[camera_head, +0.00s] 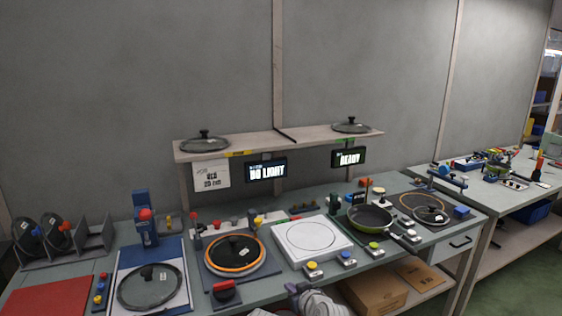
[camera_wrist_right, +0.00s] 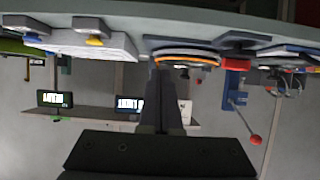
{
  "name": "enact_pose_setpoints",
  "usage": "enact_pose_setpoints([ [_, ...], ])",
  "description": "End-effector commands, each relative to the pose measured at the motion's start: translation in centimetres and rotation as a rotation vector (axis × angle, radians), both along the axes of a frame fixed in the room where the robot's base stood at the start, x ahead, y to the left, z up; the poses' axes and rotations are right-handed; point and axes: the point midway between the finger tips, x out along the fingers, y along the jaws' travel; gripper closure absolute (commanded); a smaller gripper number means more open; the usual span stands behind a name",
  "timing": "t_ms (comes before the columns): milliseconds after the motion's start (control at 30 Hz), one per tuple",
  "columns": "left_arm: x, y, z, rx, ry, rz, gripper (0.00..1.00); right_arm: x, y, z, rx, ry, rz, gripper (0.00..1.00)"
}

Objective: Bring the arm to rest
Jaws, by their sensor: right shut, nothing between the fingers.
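My right gripper (camera_head: 304,293) shows at the bottom centre of the head view, in front of the bench's front edge. In the right wrist view the gripper (camera_wrist_right: 160,85) has its two dark fingers together with nothing between them. That view is upside down, with the bench edge along its top. The gripper is apart from the bench items. My left gripper is not in view.
The bench holds a white square plate (camera_head: 311,240), an orange-ringed lid (camera_head: 234,254), a green pan (camera_head: 370,217) and a glass lid (camera_head: 150,286). A shelf (camera_head: 270,143) carries two lids. Cardboard boxes (camera_head: 374,292) sit beneath the bench.

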Motion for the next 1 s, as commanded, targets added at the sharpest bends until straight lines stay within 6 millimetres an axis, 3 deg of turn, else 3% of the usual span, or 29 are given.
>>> enact_pose_setpoints([
  [267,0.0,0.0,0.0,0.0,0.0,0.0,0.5,-2.2,-2.4,-4.4,-0.044,0.24,-0.016,1.0],
  [600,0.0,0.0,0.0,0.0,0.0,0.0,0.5,-8.1,-8.4,-10.2,-0.129,0.669,-0.144,1.0],
  [967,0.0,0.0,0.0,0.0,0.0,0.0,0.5,-14.8,-14.2,-12.2,-0.205,1.03,-0.351,1.0],
  [1000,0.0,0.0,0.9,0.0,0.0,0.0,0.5,-15.2,-13.6,-11.4,-0.22,1.039,-0.34,1.0],
])
